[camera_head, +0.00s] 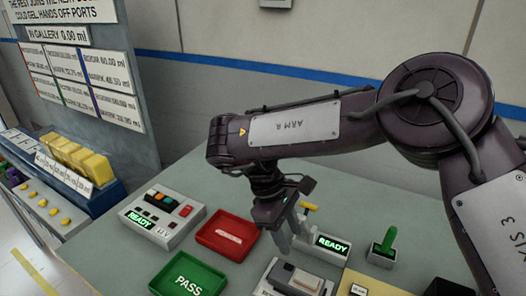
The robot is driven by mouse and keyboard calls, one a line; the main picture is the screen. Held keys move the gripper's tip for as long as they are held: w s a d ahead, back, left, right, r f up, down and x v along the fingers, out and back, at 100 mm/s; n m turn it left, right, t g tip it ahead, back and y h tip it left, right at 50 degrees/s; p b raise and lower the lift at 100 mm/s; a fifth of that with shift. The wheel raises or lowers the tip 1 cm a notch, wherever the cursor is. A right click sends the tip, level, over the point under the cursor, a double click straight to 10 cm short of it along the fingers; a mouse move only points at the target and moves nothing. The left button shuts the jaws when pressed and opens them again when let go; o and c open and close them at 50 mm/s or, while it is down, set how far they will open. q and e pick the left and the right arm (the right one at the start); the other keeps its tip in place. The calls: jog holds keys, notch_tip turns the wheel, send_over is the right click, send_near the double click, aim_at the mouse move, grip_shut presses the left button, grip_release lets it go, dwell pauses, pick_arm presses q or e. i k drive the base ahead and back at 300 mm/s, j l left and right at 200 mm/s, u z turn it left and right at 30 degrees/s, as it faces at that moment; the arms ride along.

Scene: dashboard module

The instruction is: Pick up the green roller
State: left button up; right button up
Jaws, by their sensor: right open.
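A green roller (386,241) stands upright in a small dark-grey holder (381,256) on the grey-green table, right of centre. My right gripper (290,236) hangs fingers down to the left of the roller, clear of it. Its two fingers are apart, with nothing seen between them. A box with a lit READY display (332,245) stands between the gripper and the roller, partly behind the fingers. My left gripper is not in view.
A red tray (212,246), a green PASS tray (166,281) and a button box (148,216) stand left of the gripper. A white-and-grey device (296,279) is at the front. A blue rack with yellow blocks (80,160) is far left. Bare table (335,190) lies behind.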

aim_at(384, 251)
jog(key=k+j, duration=0.15)
jog(key=k, duration=0.35)
jog(key=k+j, duration=0.15)
jog(key=k, duration=0.35)
